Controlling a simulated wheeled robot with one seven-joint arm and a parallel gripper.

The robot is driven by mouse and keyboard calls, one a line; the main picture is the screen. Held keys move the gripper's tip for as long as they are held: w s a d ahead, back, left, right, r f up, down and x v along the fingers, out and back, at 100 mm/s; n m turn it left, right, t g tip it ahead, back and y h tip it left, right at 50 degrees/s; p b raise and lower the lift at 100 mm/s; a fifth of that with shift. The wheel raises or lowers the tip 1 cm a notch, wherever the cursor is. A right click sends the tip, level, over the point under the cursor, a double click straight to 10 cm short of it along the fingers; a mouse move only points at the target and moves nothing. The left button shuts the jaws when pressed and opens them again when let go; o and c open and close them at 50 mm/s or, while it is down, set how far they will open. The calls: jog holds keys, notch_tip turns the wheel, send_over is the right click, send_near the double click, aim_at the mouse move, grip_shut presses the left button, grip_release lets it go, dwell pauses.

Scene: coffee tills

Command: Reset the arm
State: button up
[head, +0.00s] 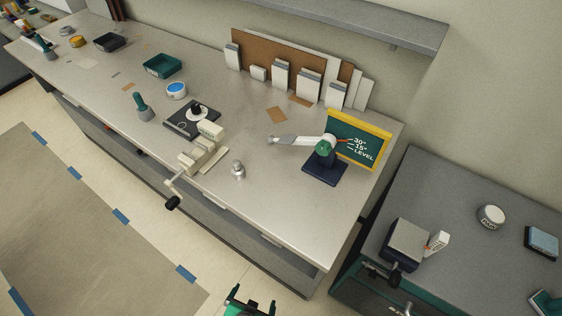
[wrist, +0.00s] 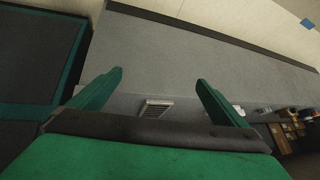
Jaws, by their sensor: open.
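A small device stands near the right end of the long bench, with a dark blue base (head: 325,167), a green pivot knob (head: 324,147) and a pale grey arm (head: 297,140) reaching left. Behind it is a green board with a yellow frame (head: 359,139), marked 30°, 15° and LEVEL. A small red pointer is by the marks; I cannot tell which one it meets. My gripper (head: 254,298) is at the bottom of the head view, in front of the bench and well apart from the device. In the wrist view my gripper (wrist: 160,78) has its green fingers apart, with nothing between them.
A vise (head: 200,153) with a crank, a metal weight (head: 238,169) and a dark plate (head: 190,119) sit left of the device. A second grey table (head: 460,200) stands at the right, holding a clamp-like block (head: 408,243). The bench's front right corner is clear.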

jog(key=s+d+r+n+t, duration=0.1)
jog(key=s+d+r+t, duration=0.1)
jog(key=r, duration=0.7)
jog(key=s+d+r+n+t, duration=0.2)
jog(key=s+d+r+t, duration=0.1)
jog(key=r, duration=0.6)
jog(key=s+d+r+n+t, duration=0.2)
jog(key=s+d+r+t, duration=0.1)
jog(key=r, duration=0.6)
jog(key=shift+s+d+r+y, duration=0.2)
jog(key=shift+d+r+y, duration=0.2)
jog(key=shift+d, duration=0.2)
